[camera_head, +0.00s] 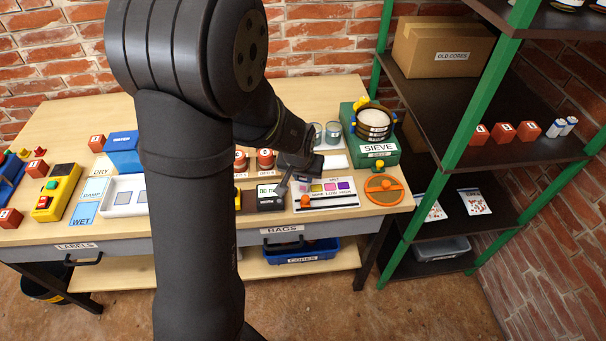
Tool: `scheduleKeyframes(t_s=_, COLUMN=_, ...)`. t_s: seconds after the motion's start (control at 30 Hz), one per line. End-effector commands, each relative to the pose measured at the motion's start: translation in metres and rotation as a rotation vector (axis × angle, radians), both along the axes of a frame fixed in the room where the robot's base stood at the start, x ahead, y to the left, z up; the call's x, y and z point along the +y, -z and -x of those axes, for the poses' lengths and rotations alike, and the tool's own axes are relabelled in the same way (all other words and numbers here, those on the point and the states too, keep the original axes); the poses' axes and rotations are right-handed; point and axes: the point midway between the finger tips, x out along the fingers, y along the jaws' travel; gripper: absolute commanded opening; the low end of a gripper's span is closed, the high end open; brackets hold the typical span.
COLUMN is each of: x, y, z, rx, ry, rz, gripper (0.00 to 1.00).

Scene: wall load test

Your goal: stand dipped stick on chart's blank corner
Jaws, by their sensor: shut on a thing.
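The chart (335,197) is a white card with yellow, pink and purple patches and a dark line, lying near the table's front right. A small orange thing (305,202) is at its lower left corner; I cannot tell whether it is part of the stick. My gripper (283,188) points down just left of the chart, over or beside a dark box (268,198) with a white label. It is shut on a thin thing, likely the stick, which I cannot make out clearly. The stick's dipped end does not show clearly.
A green SIEVE station (376,150) and an orange round tool (384,189) are right of the chart. Glass beakers (332,132) and red pots (265,159) stand behind. A white tray (123,197) is left. My arm hides the table's middle. Green-framed shelves (484,131) stand right.

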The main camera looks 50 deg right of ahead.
Motion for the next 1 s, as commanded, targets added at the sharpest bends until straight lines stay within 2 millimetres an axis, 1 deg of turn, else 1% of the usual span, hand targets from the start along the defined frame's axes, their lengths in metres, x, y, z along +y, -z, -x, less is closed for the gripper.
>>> scheduleKeyframes(t_s=0.23, x=0.0000, y=0.0022, z=0.0000, rx=0.000, ry=0.000, rz=0.000, gripper=0.10)
scheduleKeyframes(t_s=0.27, x=0.0000, y=0.0020, z=0.0000, rx=0.000, ry=0.000, rz=0.000, gripper=0.29)
scheduleKeyframes(t_s=0.3, x=0.0000, y=0.0020, z=0.0000, rx=0.000, ry=0.000, rz=0.000, gripper=0.37)
scheduleKeyframes(t_s=0.37, x=0.0000, y=0.0019, z=0.0000, rx=0.000, ry=0.000, rz=0.000, gripper=0.48)
scheduleKeyframes(t_s=0.57, x=0.0000, y=0.0019, z=0.0000, rx=0.000, ry=0.000, rz=0.000, gripper=0.48)
scheduleKeyframes(t_s=0.6, x=0.0001, y=0.0019, z=0.0000, rx=0.000, ry=0.000, rz=0.000, gripper=0.43)
scheduleKeyframes(t_s=0.63, x=0.0001, y=0.0019, z=0.0000, rx=0.000, ry=0.000, rz=0.000, gripper=0.40)
scheduleKeyframes(t_s=1.0, x=0.0000, y=0.0018, z=0.0000, rx=0.000, ry=0.000, rz=0.000, gripper=0.40)
